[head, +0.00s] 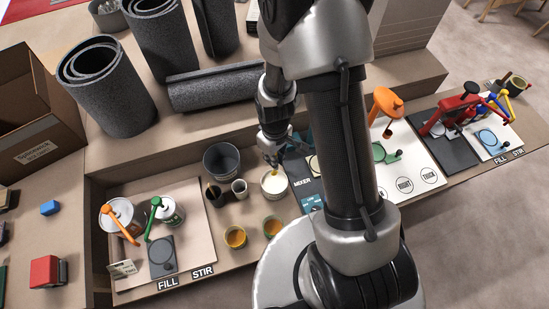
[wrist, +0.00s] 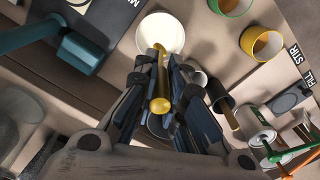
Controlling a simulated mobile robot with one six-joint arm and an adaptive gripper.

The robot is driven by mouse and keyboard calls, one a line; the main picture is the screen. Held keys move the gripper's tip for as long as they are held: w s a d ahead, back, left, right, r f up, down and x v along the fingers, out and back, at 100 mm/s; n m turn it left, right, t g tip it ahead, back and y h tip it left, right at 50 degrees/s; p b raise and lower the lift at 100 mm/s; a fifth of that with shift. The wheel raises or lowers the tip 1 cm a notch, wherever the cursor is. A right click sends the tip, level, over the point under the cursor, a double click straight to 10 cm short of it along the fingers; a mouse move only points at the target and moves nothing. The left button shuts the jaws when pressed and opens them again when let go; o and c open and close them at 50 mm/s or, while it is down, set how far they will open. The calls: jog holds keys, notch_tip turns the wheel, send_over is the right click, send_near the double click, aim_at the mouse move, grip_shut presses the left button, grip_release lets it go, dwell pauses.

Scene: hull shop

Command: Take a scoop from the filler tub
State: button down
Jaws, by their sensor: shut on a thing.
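The filler tub (head: 273,188) is a pale round pot of cream-white filler, standing on the bench in the middle of the head view. It also shows at the top of the wrist view (wrist: 151,27). My gripper (head: 271,160) is above the tub, pointing down. In the wrist view my gripper (wrist: 162,72) is shut on a brass-coloured scoop handle (wrist: 160,102). The handle's far end reaches over the filler. The scoop's bowl is not clearly seen, so I cannot tell how deep it is or whether it is loaded.
A dark grey bucket (head: 221,160), a dark cup (head: 214,195) and a small white cup (head: 239,188) stand left of the tub. Two pots of amber liquid (head: 235,237) are in front. A FILL/STIR board (head: 200,240) with cans lies left. Grey rolls (head: 105,90) stand behind.

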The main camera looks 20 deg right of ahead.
aim_at(275, 174)
jog(key=shift+f+b, duration=3.6)
jog(key=shift+f, duration=2.05)
jog(key=shift+d, duration=0.1)
jog(key=shift+d, duration=0.35)
jog(key=shift+d, duration=0.1)
jog(key=shift+r, duration=0.1)
jog(key=shift+r+p, duration=4.1)
jog(key=shift+r, duration=1.15)
